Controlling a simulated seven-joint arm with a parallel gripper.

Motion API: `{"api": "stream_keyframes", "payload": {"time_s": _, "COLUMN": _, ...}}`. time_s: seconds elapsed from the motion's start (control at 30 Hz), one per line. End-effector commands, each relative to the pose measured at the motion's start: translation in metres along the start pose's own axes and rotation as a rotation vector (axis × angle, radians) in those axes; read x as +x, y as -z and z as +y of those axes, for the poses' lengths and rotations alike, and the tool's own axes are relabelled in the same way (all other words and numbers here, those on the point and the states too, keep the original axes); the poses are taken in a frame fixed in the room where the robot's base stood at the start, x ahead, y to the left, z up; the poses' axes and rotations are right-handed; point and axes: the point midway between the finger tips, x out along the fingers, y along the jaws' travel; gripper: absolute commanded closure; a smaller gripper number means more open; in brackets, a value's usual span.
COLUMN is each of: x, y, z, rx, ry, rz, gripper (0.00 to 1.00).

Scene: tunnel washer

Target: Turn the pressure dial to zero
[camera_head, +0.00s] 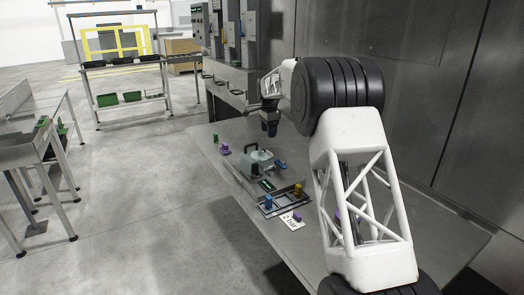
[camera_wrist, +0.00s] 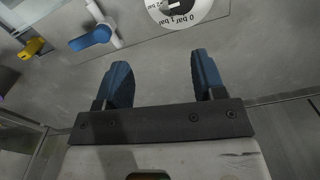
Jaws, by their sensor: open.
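The pressure dial (camera_wrist: 180,12) is a white disc at the top edge of the wrist view. It is cut off there, and printing including "0 bar" and "1 bar" shows on its rim. In the head view a pale disc (camera_head: 262,155) on a boxy unit on the table appears to be this dial; its setting is too small to read. My gripper (camera_wrist: 163,78) is open with two blue fingers and nothing between them. In the head view my gripper (camera_head: 269,128) hangs above and slightly behind the unit, apart from the dial.
A blue valve handle (camera_wrist: 92,37) and a yellow part (camera_wrist: 32,48) lie near the dial. A metal wall (camera_head: 440,100) stands at the right.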

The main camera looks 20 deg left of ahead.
Motion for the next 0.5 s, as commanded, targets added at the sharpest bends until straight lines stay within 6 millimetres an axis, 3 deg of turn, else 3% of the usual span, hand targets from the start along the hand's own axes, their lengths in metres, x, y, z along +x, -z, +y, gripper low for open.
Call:
{"api": "stream_keyframes", "payload": {"time_s": 0.2, "x": 0.025, "y": -0.014, "z": -0.027, "rx": 0.035, "ry": -0.008, "rz": -0.002, "gripper": 0.37}}
{"api": "stream_keyframes", "payload": {"time_s": 0.5, "x": 0.033, "y": -0.018, "z": -0.034, "rx": 0.049, "ry": -0.012, "rz": -0.003, "gripper": 0.37}}
